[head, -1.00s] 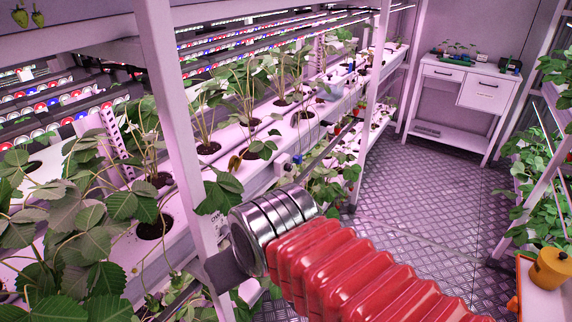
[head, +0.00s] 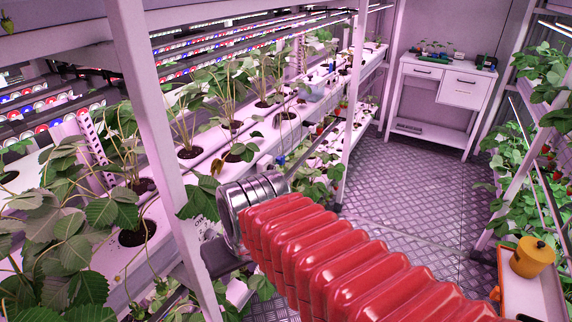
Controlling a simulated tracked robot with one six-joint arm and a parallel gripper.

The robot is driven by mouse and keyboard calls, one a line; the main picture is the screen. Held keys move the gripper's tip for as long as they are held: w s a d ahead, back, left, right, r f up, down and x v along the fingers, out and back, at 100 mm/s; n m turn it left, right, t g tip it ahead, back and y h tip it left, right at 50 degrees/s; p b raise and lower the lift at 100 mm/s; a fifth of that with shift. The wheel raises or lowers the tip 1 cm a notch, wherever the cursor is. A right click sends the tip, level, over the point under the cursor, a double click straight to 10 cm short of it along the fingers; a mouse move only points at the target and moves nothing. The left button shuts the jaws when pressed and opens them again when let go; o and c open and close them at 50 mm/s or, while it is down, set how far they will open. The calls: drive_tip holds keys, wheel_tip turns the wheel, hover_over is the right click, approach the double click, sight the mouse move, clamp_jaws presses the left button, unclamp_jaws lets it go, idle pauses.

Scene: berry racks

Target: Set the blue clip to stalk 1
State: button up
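My arm, with a red ribbed sleeve, reaches in from the lower right and ends in a metal collar beside a white rack post. The fingers of my gripper are hidden beyond the collar, so I cannot tell whether they are open or hold anything. Strawberry plants (head: 262,80) with thin stalks stand in round holes along the white growing trough (head: 215,160). I cannot tell which stalk is stalk 1. A small blue item (head: 281,160) shows at the trough's front side behind the collar; I cannot tell if it is the blue clip.
A yellow-orange pot (head: 533,257) stands on a tray (head: 545,300) at lower right. The metal aisle floor (head: 400,190) is clear up to a white desk (head: 440,100). Another plant rack lines the right.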

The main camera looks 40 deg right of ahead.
drive_tip(key=w+d+f+m+g+y, duration=0.35)
drive_tip(key=w+d+f+m, duration=0.25)
drive_tip(key=d+f+m, duration=0.5)
drive_tip(key=m+t+y, duration=0.3)
drive_tip(key=m+t, duration=1.3)
drive_tip(key=m, duration=0.3)
approach(284, 162)
drive_tip(key=v, duration=0.5)
drive_tip(key=shift+r, duration=0.2)
drive_tip(key=x, duration=1.3)
drive_tip(key=shift+w+a, duration=0.2)
drive_tip(key=shift+w, duration=0.15)
drive_tip(key=shift+c, duration=0.5)
